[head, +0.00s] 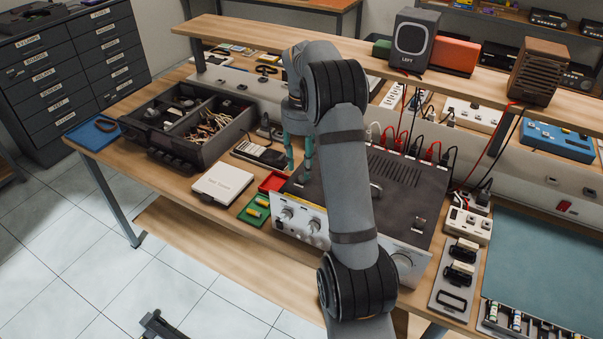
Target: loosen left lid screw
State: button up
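A hi-fi amplifier with a dark vented lid (408,201) and a silver front panel with knobs (298,222) stands on the wooden bench. My arm crosses in front of it and hides much of the lid's middle and part of the front. My gripper (299,168), with teal fingers, points down over the left part of the lid. The fingers are apart and nothing shows between them. No lid screw can be made out; the left one is too small or hidden. I cannot tell whether the fingertips touch the lid.
Left of the amplifier are a red tray (272,182), a green tray (252,211) with yellow items, a white box (223,184) and a dark parts organizer (188,120). Cables (440,151) run behind it. A shelf (330,45) with speakers (415,40) overhangs the back. A teal mat (545,265) lies right.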

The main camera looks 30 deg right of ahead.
aim_at(302, 177)
jog(key=shift+f, duration=1.75)
jog(key=shift+c, duration=0.5)
jog(key=c, duration=0.7)
grip_shut()
